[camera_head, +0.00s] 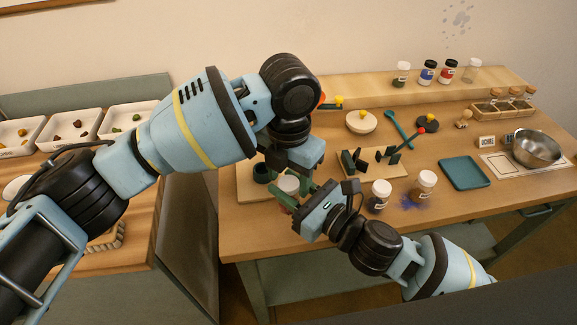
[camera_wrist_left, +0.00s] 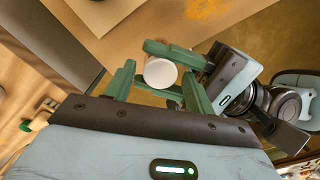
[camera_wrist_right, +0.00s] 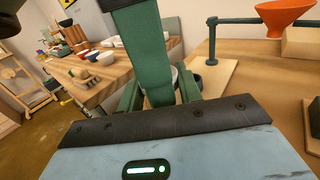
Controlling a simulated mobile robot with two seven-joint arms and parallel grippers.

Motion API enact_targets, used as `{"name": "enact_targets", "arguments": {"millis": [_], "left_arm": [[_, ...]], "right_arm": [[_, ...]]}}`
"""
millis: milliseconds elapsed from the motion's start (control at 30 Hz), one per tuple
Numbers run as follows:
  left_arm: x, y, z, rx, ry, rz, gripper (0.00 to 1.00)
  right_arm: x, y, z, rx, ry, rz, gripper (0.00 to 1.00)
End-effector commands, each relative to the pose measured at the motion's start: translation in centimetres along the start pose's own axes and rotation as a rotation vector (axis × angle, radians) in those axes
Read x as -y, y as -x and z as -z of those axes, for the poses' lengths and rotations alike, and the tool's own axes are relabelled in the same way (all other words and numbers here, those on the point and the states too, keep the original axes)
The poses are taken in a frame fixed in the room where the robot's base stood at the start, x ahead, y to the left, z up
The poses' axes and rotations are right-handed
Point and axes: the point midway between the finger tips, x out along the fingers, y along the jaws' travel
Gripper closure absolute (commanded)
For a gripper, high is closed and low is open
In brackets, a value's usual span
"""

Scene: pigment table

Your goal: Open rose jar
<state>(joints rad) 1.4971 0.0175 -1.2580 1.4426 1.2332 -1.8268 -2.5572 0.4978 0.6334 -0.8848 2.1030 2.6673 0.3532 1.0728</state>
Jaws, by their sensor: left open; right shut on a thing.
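The jar with a white lid (camera_head: 289,184), pinkish below the lid, is held above the table's near left part; I take it for the rose jar. My right gripper (camera_head: 286,199) is shut on its body from the side. My left gripper (camera_head: 292,172) comes from above, open. In the left wrist view the round white lid (camera_wrist_left: 160,73) lies between the spread green fingers of the left gripper (camera_wrist_left: 158,88), with gaps beside it. In the right wrist view a left gripper finger hides most of the jar between the right gripper's fingers (camera_wrist_right: 160,92).
A teal tray (camera_head: 465,173) and a metal bowl (camera_head: 537,148) lie further right. Several jars line the back shelf (camera_head: 390,92). An orange funnel (camera_wrist_right: 285,16) stands on a stand.

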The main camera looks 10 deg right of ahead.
Motion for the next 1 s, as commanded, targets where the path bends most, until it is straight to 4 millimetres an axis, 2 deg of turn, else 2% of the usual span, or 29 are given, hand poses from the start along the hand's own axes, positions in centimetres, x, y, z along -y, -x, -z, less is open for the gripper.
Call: {"name": "enact_targets", "arguments": {"millis": [233,567,600,733,767,1000], "left_arm": [[-0.02,-0.04,0.0,0.0,0.0,0.0,0.47],[-0.04,-0.02,0.0,0.0,0.001,-0.001,0.9],[-0.05,-0.02,0.0,0.0,0.001,-0.001,0.63],[-0.05,-0.01,-0.01,0.0,0.001,-0.001,0.46],[-0.04,-0.01,-0.01,0.0,0.001,-0.001,0.42],[-0.03,0.0,-0.01,0.0,0.0,0.0,0.42]], "right_arm": [[0.0,-0.01,-0.06,0.001,0.0,0.0,1.0],[0.0,0.0,-0.05,0.001,0.0,0.0,1.0],[0.0,0.0,-0.05,0.001,0.0,0.0,1.0],[0.0,0.0,-0.04,0.001,0.0,0.0,1.0],[0.0,0.0,-0.04,0.001,0.0,0.0,1.0],[0.0,0.0,-0.04,0.001,0.0,0.0,1.0]]}}
